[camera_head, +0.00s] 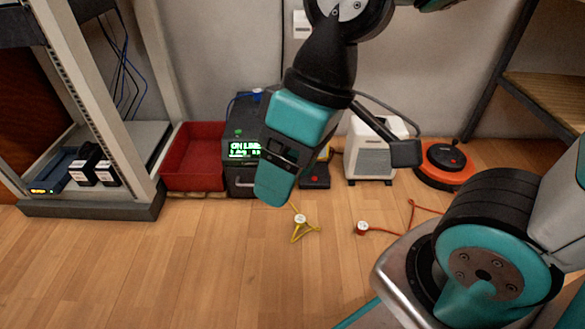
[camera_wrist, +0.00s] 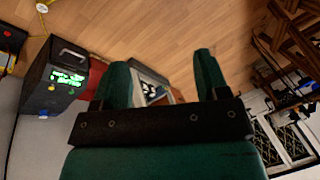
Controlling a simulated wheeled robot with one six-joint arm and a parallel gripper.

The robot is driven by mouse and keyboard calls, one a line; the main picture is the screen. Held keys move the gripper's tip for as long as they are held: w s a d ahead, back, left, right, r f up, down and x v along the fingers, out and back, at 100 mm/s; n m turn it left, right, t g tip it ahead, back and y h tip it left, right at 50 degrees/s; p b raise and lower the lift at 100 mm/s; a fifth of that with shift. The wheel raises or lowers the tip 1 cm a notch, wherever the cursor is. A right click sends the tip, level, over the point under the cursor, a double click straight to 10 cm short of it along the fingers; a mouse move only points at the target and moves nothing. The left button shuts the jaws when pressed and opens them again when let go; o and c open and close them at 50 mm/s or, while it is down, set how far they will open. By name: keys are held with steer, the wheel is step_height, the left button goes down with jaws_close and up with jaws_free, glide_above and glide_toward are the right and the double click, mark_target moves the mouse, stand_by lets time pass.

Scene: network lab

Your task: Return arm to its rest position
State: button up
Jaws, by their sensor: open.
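My arm reaches in from the top of the head view, and my teal gripper (camera_head: 278,182) hangs over the floor in front of a dark box with a green display. In the wrist view the two teal fingers of my gripper (camera_wrist: 160,75) stand wide apart with nothing between them. In the head view the fingers overlap and partly hide the dark box behind.
The dark box (camera_head: 242,170) stands next to a red bin (camera_head: 193,178) and a rack (camera_head: 95,203) at left. A white device (camera_head: 367,158) and an orange round machine (camera_head: 445,172) stand by the wall. Yellow (camera_head: 300,221) and red (camera_head: 362,228) items lie on the floor.

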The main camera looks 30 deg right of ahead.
steer(key=shift+s+r, duration=0.15)
steer(key=shift+s, duration=0.4)
steer(key=shift+r, duration=0.1)
step_height(320, 180, up, 46)
steer(key=p, duration=4.6)
steer(key=shift+r+p, duration=0.2)
steer(key=shift+p, duration=0.1)
